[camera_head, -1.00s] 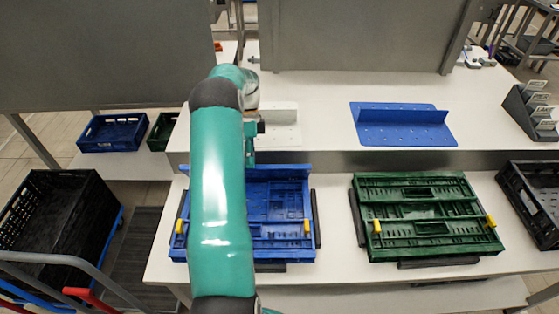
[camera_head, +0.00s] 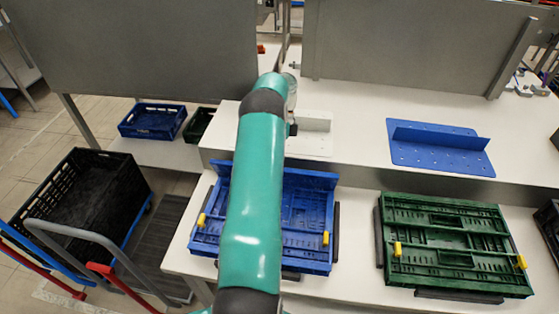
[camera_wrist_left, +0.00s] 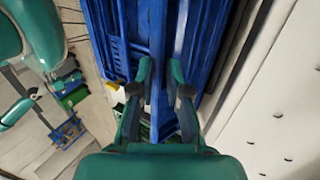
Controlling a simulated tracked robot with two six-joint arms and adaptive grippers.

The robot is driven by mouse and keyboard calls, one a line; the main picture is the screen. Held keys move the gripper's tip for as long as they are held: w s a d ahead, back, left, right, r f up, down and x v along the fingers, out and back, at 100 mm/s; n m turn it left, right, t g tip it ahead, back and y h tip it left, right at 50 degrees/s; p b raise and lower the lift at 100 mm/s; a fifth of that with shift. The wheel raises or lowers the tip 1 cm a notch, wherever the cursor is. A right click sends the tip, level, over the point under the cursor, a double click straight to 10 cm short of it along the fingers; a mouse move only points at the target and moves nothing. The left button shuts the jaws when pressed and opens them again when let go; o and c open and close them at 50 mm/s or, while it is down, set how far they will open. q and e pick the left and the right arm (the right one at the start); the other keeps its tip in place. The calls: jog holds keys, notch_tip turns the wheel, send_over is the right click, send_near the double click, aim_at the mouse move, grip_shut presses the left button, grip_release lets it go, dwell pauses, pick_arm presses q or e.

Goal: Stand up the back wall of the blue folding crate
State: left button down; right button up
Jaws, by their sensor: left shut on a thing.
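The blue folding crate (camera_head: 305,235) lies on the white bench in the head view, partly covered by my left arm. Its back wall (camera_head: 312,179) shows as a raised strip along the far edge; its exact tilt is hard to tell. The other walls look folded flat. In the left wrist view, my left gripper (camera_wrist_left: 160,84) is shut on the blue back wall (camera_wrist_left: 158,35), with one finger on each side of it. In the head view this gripper is hidden behind my arm. My right gripper is not in view.
A green folded crate (camera_head: 455,245) lies to the right on the bench. Behind, a blue bracket plate (camera_head: 440,150) and a white one (camera_head: 312,140) sit on a raised shelf. A black crate (camera_head: 80,195) stands on a cart at left. Grey panels close off the back.

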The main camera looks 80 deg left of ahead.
pick_arm(q)
jog(key=shift+s+a+f, duration=0.1)
jog(key=shift+a+f, duration=0.05)
jog(key=shift+f, duration=0.3)
jog(key=shift+s+a+f, duration=0.1)
jog(key=shift+a+f, duration=0.05)
jog(key=shift+f, duration=0.3)
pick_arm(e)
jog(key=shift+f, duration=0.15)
pick_arm(q)
jog(key=c, duration=1.4)
grip_release()
jog(key=shift+c, duration=0.2)
jog(key=o, duration=0.4)
jog(key=shift+w+a+f, duration=0.25)
jog(key=shift+a+f, duration=0.1)
jog(key=shift+a, duration=0.1)
jog(key=shift+o, duration=0.2)
jog(key=shift+d+r, duration=0.1)
jog(key=shift+r, duration=0.1)
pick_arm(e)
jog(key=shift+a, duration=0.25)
pick_arm(q)
jog(key=shift+r, duration=0.15)
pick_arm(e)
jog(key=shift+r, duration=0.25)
